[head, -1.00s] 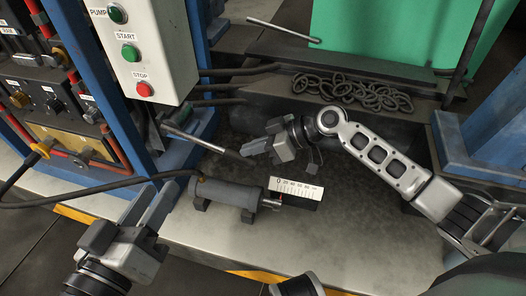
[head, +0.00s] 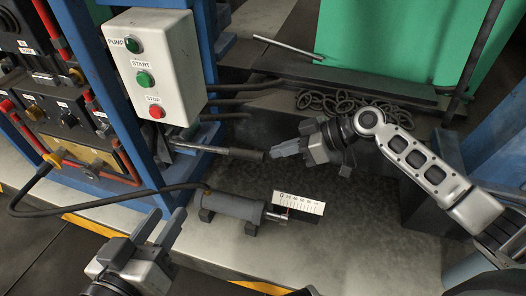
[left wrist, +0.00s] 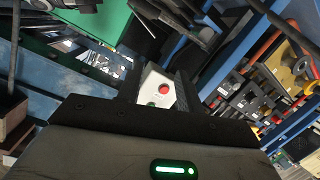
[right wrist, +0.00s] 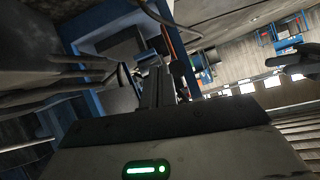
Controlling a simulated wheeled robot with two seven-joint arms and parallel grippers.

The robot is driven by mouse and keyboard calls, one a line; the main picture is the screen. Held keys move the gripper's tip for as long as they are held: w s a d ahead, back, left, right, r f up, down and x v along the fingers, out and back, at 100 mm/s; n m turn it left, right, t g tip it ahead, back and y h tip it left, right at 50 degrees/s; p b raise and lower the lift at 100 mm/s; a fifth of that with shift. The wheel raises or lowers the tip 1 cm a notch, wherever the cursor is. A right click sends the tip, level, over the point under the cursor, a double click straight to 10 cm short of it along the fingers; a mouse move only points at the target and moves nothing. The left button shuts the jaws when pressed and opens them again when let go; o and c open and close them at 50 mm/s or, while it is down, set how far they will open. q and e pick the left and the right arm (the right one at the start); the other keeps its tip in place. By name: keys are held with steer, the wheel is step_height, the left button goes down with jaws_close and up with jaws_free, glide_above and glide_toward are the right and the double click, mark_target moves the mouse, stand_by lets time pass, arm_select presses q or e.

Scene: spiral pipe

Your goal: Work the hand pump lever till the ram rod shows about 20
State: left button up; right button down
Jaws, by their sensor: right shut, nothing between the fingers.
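The pump lever (head: 205,149) is a metal bar with a dark grip (head: 247,154) at its right end, lying nearly level in the head view. My right gripper (head: 283,151) is at the grip's end, fingers closed together with nothing between them; I cannot tell whether it touches the grip. The grey ram cylinder (head: 233,206) lies below on the bench, with a short ram rod (head: 276,216) out of its right end. A white scale (head: 299,203) starting at 0 stands behind the rod; its exact reading is too small to tell. My left gripper (head: 147,230) is open and empty at lower left.
A white control box (head: 160,70) with green and red buttons hangs above the lever. A black hose (head: 110,191) runs to the cylinder. A chain pile (head: 340,106), a loose metal rod (head: 287,46) and a green panel (head: 400,35) are behind. The bench front is clear.

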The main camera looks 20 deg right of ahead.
steer(key=v, duration=0.5)
steer(key=shift+d+p, duration=0.1)
steer(key=shift+p, duration=0.25)
stand_by(1.1)
